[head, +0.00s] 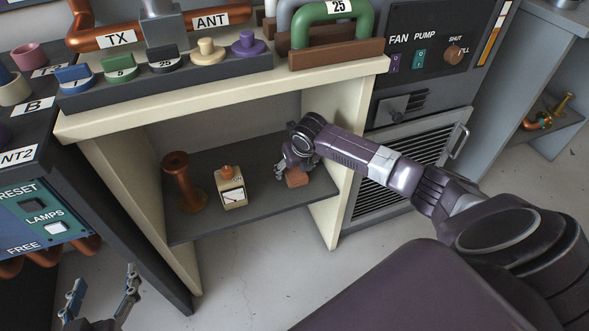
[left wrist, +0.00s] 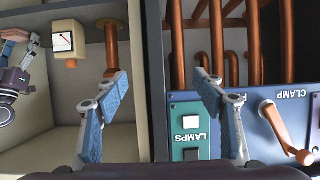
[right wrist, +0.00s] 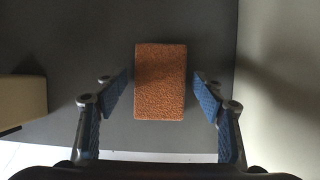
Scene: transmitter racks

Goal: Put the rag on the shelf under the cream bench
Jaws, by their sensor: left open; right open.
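The cream bench (head: 333,88) has a dark grey shelf (head: 262,196) beneath its top. A rough orange-brown folded block, which I take for the rag (head: 297,178), is on the right part of this shelf. In the right wrist view the rag (right wrist: 160,82) lies between the open fingers of my right gripper (right wrist: 161,90), with a gap on each side. My right arm reaches in under the bench top from the right. My left gripper (head: 103,281) is open and empty at the lower left, in front of the dark rack.
A meter box (head: 230,190) and a copper spool-like piece (head: 183,182) stand on the shelf left of the rag. The bench's right side panel (head: 325,222) is close to my right gripper. A dark rack with a teal panel (head: 45,216) and copper pipes stands at left.

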